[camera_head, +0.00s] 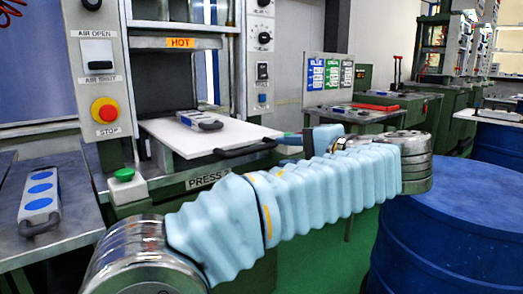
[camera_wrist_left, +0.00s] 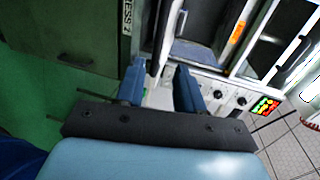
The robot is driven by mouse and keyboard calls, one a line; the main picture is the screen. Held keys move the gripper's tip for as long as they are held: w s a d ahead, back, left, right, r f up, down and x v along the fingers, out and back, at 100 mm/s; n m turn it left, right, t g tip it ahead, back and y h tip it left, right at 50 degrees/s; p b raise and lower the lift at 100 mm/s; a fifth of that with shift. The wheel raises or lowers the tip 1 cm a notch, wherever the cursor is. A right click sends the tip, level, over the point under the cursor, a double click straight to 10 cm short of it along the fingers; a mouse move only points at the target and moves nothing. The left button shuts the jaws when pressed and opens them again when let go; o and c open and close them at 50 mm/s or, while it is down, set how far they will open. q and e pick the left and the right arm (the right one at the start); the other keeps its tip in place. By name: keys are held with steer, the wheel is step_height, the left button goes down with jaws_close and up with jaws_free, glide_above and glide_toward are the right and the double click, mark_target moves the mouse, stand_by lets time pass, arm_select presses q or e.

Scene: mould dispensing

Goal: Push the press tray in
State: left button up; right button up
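The press tray (camera_head: 172,136) is a pale flat plate sticking out of the press opening, with a dark handle (camera_head: 245,148) on its front edge. A grey mould (camera_head: 199,121) with blue cavities lies on it. My left gripper (camera_head: 286,143) is right of the handle in the head view, apart from it and partly hidden by my blue-sleeved arm. In the left wrist view its two blue fingers (camera_wrist_left: 160,82) stand apart with nothing clearly held. I cannot make out the tray surely there. My right gripper is not in view.
The press front carries a green button (camera_head: 123,175) and a red stop button (camera_head: 105,110). Another mould (camera_head: 40,197) lies on the metal table at left. A blue drum (camera_head: 455,225) stands at right. A sorting board (camera_head: 328,77) is behind.

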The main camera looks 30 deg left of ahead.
mark_target(255, 151)
arm_select(q)
steer(key=x, duration=1.2)
steer(key=shift+a+b, duration=0.1)
steer(key=shift+b, duration=0.2)
jaws_close()
